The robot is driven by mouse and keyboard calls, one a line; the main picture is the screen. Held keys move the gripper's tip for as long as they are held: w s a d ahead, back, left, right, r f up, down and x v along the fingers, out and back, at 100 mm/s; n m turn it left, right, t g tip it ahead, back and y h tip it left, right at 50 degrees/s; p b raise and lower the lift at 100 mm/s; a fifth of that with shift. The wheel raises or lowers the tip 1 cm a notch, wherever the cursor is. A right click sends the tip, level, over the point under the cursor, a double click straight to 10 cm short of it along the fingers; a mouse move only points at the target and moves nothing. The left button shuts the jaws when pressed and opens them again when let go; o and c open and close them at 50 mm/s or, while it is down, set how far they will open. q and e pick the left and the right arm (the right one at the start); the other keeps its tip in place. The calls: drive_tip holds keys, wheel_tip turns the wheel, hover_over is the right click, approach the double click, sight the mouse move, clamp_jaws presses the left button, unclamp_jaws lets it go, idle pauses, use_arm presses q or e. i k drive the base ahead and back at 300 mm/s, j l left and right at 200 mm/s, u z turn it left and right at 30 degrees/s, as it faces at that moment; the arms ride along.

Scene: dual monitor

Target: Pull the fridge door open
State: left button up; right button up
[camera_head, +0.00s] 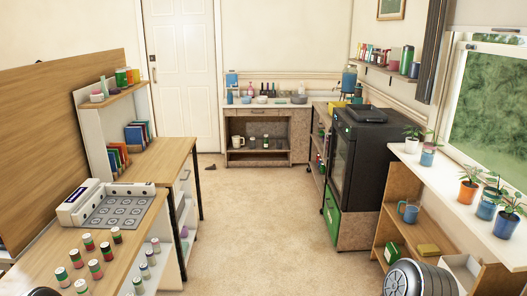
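A black boxy appliance (377,165) stands on the right side of the room, and it is the thing that looks most like the fridge. Its dark, glass-like door (342,165) faces left toward the open floor and looks shut. I cannot make out a handle clearly. A green panel (333,224) shows low down below the door.
Open carpet (245,215) lies left of the appliance. A wooden desk (130,240) with several small cans stands at left. A white shelf (460,202) with potted plants is at right, a grey ribbed round object (425,280) at lower right. A low cabinet (268,160) stands at back.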

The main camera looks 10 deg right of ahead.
sight(341, 199)
drive_tip(key=i+z, duration=0.2)
drive_tip(key=i, duration=0.95)
drive_tip(key=i+z, duration=0.2)
drive_tip(key=i, duration=0.95)
drive_tip(key=i+j+z, duration=0.15)
drive_tip(key=i+z, duration=0.3)
drive_tip(key=i+j+z, duration=0.3)
drive_tip(key=z, duration=0.2)
drive_tip(key=i+j+z, duration=0.7)
drive_tip(key=j+z, duration=0.2)
drive_tip(key=j, duration=0.15)
drive_tip(key=i+j+z, duration=0.2)
drive_tip(key=j, duration=0.2)
drive_tip(key=j+z, duration=0.2)
drive_tip(key=j, duration=0.25)
